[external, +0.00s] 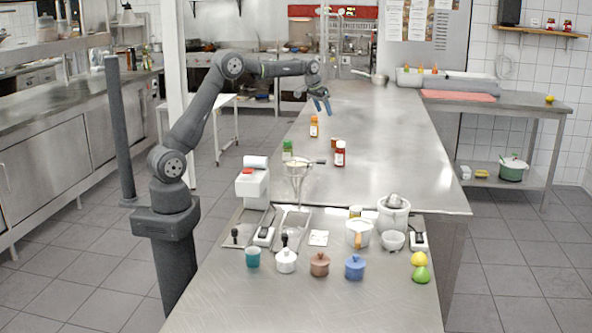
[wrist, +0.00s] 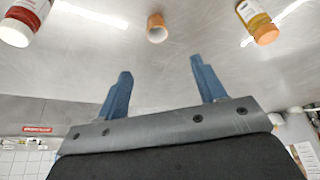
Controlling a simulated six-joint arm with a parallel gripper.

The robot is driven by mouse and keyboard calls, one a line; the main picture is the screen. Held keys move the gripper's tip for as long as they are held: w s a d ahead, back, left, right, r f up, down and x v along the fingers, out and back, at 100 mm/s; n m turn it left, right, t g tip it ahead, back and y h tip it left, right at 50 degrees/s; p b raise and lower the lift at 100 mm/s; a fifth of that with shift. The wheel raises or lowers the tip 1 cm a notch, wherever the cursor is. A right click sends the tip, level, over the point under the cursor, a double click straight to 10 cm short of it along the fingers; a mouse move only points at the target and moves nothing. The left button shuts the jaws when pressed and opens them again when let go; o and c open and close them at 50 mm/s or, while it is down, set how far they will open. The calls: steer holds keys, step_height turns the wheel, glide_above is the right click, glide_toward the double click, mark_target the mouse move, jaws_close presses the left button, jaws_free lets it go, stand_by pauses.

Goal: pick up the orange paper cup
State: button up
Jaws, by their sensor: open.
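The orange paper cup (wrist: 156,28) is small and stands on the steel worktop near the top middle of the wrist view. Its open mouth shows in that view. In the external view it is a small orange-brown shape (external: 334,142) just behind the red bottle. My gripper (wrist: 160,68) is open and empty, its two blue fingers spread apart. In the external view the gripper (external: 321,105) is above the worktop, farther back than the cup and not touching it.
A red bottle with a white cap (external: 340,154) and a yellow-orange bottle (external: 314,127) stand near the cup. A green-topped jar (external: 287,150) is at the left edge. The worktop (external: 400,150) to the right is clear. Pots and utensils crowd the front.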

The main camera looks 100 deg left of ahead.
steer(key=x, duration=1.1)
steer(key=shift+w+a+f, duration=0.1)
steer(key=shift+f, duration=0.2)
steer(key=shift+w+x, duration=0.15)
steer(key=shift+x, duration=1.2)
steer(key=shift+w+x, duration=0.15)
steer(key=shift+x, duration=1.25)
steer(key=shift+r, duration=0.1)
steer(key=c, duration=1)
step_height(320, 180, up, 10)
